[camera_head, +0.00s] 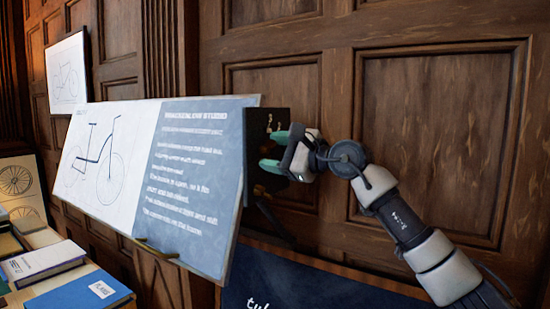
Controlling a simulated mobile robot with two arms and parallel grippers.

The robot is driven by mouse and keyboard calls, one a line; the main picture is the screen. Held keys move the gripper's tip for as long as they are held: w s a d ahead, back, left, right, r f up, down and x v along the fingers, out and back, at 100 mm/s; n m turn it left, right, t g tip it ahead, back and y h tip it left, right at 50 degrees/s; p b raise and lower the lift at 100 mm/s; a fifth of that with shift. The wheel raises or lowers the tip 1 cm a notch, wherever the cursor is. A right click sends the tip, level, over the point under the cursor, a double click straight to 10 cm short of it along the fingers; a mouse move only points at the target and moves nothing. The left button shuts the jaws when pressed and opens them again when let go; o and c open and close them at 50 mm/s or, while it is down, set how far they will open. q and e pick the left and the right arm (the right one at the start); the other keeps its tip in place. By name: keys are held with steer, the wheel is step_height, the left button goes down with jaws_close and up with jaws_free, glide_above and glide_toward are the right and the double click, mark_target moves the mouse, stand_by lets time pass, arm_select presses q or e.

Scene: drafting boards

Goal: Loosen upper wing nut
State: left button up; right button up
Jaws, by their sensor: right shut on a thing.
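A drafting board (205,125) with a bicycle drawing and lettering hangs tilted in the middle of the head view. A dark side plate (283,119) stands at its right edge. My right gripper (267,150), with teal fingertips, reaches this plate from the right. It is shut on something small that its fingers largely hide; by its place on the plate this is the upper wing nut. A small brass piece (269,122) shows just above the fingers. A brass fitting (259,189) shows lower on the plate. My left gripper is not in view.
A blue book (75,296) and a pale book (42,263) lie on a table at the lower left. A second bicycle drawing (67,72) hangs behind. A dark lettered panel (300,284) is below the board. Panelled wood wall stands behind my right arm.

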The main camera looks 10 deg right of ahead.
steer(key=shift+a+f+n+b, duration=0.1)
steer(key=shift+n+b, duration=0.25)
steer(key=shift+n, duration=3.75)
steer(key=shift+f+n+b, duration=0.1)
steer(key=shift+n+b, duration=0.25)
steer(key=shift+n, duration=3.75)
steer(key=shift+f, duration=0.1)
steer(key=o, duration=0.7)
steer(key=shift+o, duration=1.1)
steer(key=shift+r, duration=0.2)
